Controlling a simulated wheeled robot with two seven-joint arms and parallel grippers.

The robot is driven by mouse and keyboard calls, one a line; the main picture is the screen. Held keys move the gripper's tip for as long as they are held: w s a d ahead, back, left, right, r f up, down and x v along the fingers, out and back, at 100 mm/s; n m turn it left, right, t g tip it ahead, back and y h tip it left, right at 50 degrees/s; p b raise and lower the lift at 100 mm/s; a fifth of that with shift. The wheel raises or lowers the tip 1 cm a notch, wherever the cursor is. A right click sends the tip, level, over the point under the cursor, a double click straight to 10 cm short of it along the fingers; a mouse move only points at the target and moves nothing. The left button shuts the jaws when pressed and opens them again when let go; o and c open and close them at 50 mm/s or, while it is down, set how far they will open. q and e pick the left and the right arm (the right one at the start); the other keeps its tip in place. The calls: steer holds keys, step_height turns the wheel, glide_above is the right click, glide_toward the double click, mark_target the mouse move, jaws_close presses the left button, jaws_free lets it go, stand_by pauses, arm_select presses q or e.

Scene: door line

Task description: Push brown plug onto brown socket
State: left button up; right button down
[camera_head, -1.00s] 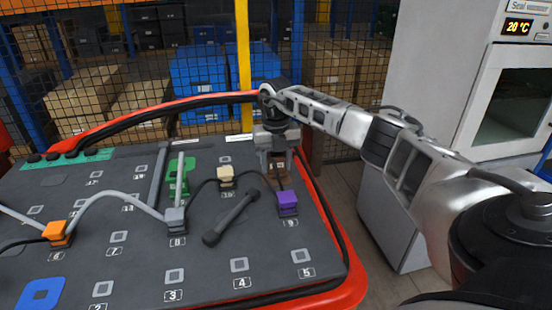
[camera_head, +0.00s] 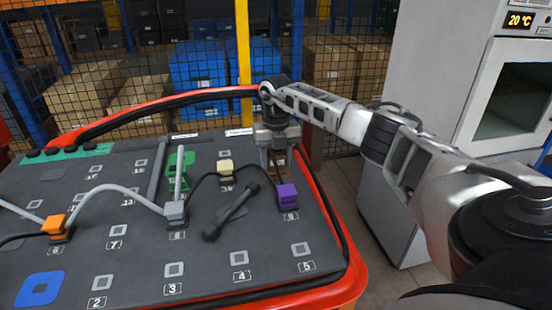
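My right gripper (camera_head: 276,158) points down at the back right corner of the dark board (camera_head: 205,262), beyond the purple plug. A small brownish patch shows at its fingertips, which may be the brown plug or socket. The fingers hide most of it, and I cannot tell whether they are closed on it or whether plug and socket touch. My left gripper is not in view.
An orange plug (camera_head: 54,223), a grey plug (camera_head: 175,211), a cream plug (camera_head: 225,169) and a purple plug (camera_head: 287,195) stand on the board with cables. A dark bar (camera_head: 230,212) lies near the purple plug. The front row of sockets is clear.

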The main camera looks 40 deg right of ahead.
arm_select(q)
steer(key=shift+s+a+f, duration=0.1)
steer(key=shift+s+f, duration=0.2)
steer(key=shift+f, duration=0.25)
arm_select(e)
steer(key=shift+f, duration=0.35)
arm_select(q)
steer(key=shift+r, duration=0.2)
arm_select(e)
steer(key=c, duration=0.7)
jaws_free()
steer(key=shift+f, duration=0.1)
steer(key=shift+o, duration=0.2)
steer(key=shift+r, duration=0.45)
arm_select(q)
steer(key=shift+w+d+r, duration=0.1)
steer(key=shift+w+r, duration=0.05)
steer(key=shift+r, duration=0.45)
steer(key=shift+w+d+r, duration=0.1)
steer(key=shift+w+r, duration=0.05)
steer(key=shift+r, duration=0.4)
arm_select(e)
step_height(320, 180, up, 15)
